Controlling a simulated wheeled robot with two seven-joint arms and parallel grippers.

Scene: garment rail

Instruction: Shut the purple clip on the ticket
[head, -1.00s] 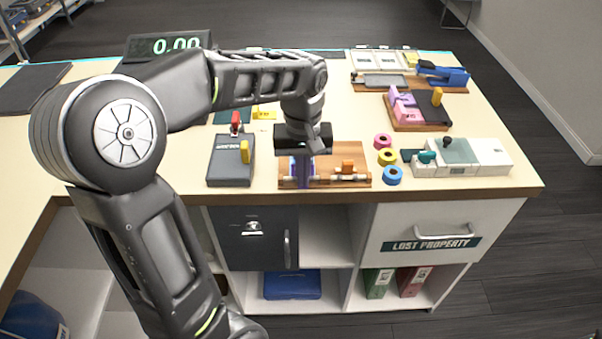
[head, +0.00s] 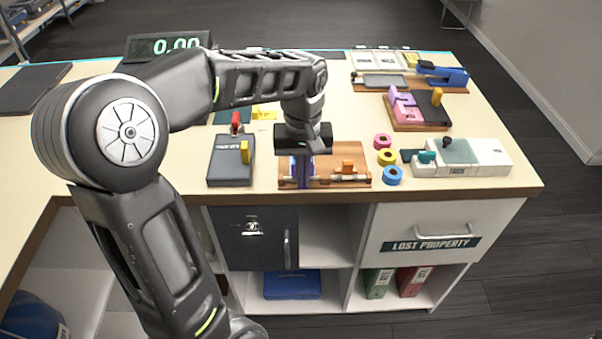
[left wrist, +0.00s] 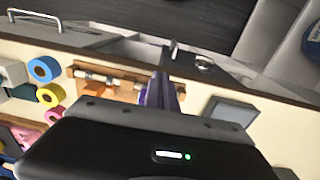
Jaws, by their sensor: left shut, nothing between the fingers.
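The purple clip (head: 302,174) shows as narrow upright purple parts at the left end of a wooden board (head: 341,183) near the counter's front edge. In the left wrist view the purple parts (left wrist: 163,91) stand side by side, partly covered by my gripper's housing. My left gripper (head: 303,158) is shut and points down right at the clip. I cannot tell whether the fingertips touch it. The ticket is not clear; a small pale patch beside the purple may be part of it. My right gripper is not in view.
An orange block (head: 347,166) sits on the board's rod. To its right are pink (head: 382,141), yellow (head: 387,157) and blue (head: 392,175) rings. A dark box (head: 230,165) with red and yellow parts stands left. A lilac and black device (head: 404,105) stands behind.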

